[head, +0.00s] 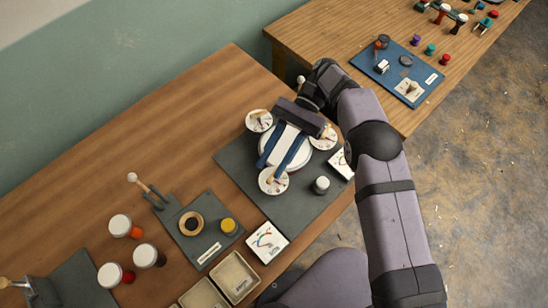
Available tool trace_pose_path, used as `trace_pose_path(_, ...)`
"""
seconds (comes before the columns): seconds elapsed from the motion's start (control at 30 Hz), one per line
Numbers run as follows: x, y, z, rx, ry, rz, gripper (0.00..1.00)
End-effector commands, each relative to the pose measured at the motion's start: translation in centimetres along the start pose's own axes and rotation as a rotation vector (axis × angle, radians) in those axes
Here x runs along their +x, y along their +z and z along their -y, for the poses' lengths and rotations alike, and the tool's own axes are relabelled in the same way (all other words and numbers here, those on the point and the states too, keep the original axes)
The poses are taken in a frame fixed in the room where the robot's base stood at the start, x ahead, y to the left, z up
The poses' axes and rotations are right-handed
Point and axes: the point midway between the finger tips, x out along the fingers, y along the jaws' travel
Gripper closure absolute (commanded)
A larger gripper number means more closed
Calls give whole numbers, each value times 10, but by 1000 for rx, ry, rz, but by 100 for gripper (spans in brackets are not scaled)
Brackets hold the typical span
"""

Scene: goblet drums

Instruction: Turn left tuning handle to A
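A round white drum head (284,146) sits on a dark grey board, ringed by three white dials with small wooden handles. One dial is at the upper left (259,120), one at the lower left (273,181) and one at the right (324,138). I cannot tell which is the left tuning handle, and the dial letters are too small to read. My gripper (271,167) is over the drum head, its two blue fingers spread apart with white showing between them. Its fingertips are near the lower-left dial; contact cannot be told. My arm hides part of the board.
A dark grey board (236,160) also bears a black, white-topped knob (320,185). A gauge card (267,242) lies at its lower edge. A smaller board (206,247), white-topped jars (120,225) and beige trays (233,277) stand lower left. Another table (330,30) is behind.

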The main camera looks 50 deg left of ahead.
Motion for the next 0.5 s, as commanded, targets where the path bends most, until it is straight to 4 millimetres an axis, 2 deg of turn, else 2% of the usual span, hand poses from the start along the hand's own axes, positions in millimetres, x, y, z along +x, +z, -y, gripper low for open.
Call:
trace_pose_path(0.1,-3,8,-1,0,0,0,70)
trace_pose_path(0.5,-3,8,-1,0,0,0,70)
